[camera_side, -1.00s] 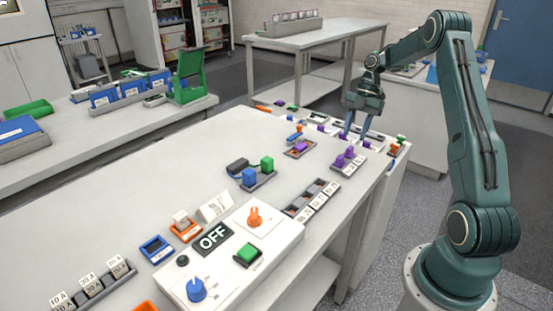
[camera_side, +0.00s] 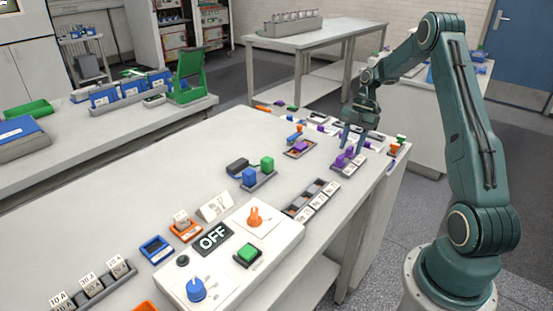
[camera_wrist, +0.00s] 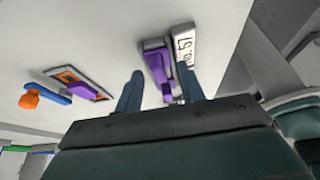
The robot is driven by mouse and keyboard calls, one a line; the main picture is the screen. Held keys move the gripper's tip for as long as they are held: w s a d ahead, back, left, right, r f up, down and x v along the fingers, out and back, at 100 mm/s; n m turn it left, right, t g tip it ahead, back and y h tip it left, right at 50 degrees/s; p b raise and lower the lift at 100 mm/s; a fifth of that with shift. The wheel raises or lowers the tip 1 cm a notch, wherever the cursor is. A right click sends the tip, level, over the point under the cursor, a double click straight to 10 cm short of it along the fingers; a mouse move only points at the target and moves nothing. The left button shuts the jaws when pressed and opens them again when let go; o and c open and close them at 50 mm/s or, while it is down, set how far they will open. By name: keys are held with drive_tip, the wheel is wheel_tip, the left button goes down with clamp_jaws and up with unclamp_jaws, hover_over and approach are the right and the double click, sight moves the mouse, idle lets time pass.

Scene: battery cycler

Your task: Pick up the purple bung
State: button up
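My gripper (camera_wrist: 160,86) is open and points down toward the rack. I cannot tell whether a fingertip touches a bung. White labels (camera_wrist: 184,47) run beside the rack.
A grey labelled rack (camera_side: 313,200) lies nearer the camera. Several small parts sit behind my gripper.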

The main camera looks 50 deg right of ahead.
sight(350, 147)
clamp_jaws()
drive_tip(key=shift+r, duration=0.15)
wheel_tip(350, 147, up, 10)
idle(0.8)
drive_tip(key=shift+a, duration=0.1)
idle(0.5)
drive_tip(key=a+f, duration=0.2)
drive_tip(key=a, duration=1.5)
drive_tip(key=shift+a+f, duration=0.15)
drive_tip(key=shift+f, duration=0.25)
